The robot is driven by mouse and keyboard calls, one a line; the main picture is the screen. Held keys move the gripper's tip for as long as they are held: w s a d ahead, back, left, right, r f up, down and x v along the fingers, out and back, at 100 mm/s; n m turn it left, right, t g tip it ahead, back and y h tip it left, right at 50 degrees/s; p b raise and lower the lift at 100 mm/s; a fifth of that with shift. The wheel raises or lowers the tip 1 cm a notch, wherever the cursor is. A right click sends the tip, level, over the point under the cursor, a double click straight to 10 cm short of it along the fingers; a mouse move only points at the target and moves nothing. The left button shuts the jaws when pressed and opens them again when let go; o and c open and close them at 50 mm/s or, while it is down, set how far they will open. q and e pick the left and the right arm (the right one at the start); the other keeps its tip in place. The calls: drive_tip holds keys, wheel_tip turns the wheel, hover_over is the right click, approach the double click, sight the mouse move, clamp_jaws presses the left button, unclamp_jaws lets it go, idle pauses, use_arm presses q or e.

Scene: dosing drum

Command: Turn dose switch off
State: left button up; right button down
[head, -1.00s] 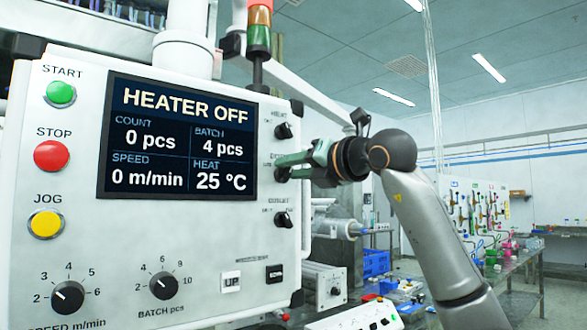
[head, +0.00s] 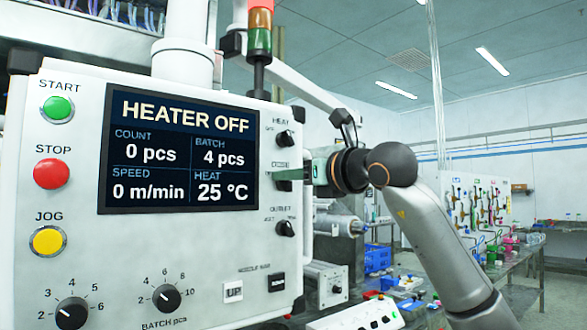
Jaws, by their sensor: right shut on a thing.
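The white control panel (head: 205,235) fills the left of the head view. On its right side are three black rotary switches in a column. The heat switch (head: 284,138) is at the top and the outlet switch (head: 285,228) at the bottom. The dose switch is the middle one, mostly hidden by my right gripper (head: 288,174), so I cannot read its position. My right gripper comes in from the right and is shut on the dose switch. The screen (head: 180,152) reads HEATER OFF. My left gripper is not in view.
Start (head: 58,109), stop (head: 51,173) and jog (head: 47,241) buttons line the panel's left edge. Speed (head: 71,312) and batch (head: 165,298) knobs sit below. A signal tower (head: 260,40) stands above. A cluttered bench lies beyond to the right.

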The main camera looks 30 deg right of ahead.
drive_tip(key=n, duration=0.1)
drive_tip(key=n+p, duration=0.1)
drive_tip(key=n, duration=0.3)
drive_tip(key=shift+a+p, duration=0.3)
drive_tip(key=shift+p, duration=0.1)
drive_tip(key=shift+n, duration=0.3)
drive_tip(key=c, duration=0.6)
unclamp_jaws()
drive_tip(key=shift+f, duration=0.1)
drive_tip(key=shift+s, duration=0.15)
drive_tip(key=s+b, duration=0.1)
drive_tip(key=s, duration=0.3)
drive_tip(key=s+b, duration=0.1)
drive_tip(key=s, duration=0.3)
drive_tip(key=s+d+b, duration=0.1)
drive_tip(key=s, duration=0.3)
drive_tip(key=shift+s, duration=0.15)
